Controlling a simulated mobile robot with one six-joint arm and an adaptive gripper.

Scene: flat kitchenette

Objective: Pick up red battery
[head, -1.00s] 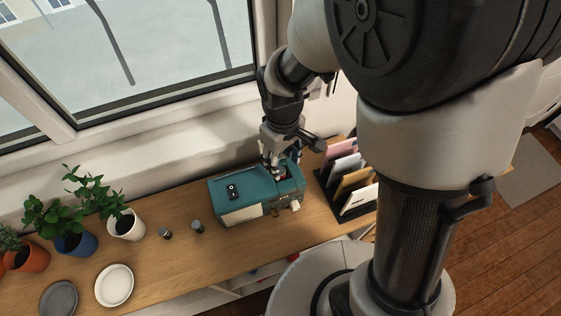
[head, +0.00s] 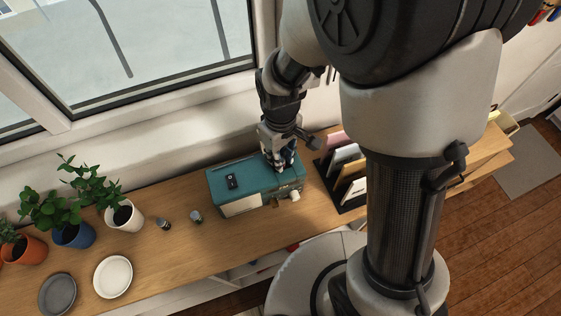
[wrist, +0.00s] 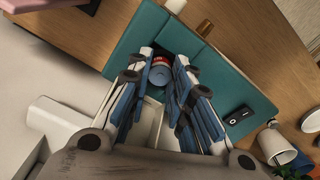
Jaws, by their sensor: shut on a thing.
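The red battery (wrist: 160,72) shows in the wrist view as a red band and a grey-blue round end, between my fingertips at the teal device's opening. My gripper (wrist: 162,66) is shut on it, with one blue-and-white finger on each side. In the head view my gripper (head: 281,166) points down at the right part of the teal device (head: 225,192), and its fingers hide the battery there. The device also shows in the wrist view (wrist: 215,75). I cannot tell whether the battery is clear of the opening.
Two small dark cylinders (head: 196,216) (head: 163,223) stand left of the device. A rack (head: 350,206) with colored folders stands close on its right. Potted plants (head: 124,215) and two plates (head: 113,277) are at the left. The window wall is behind.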

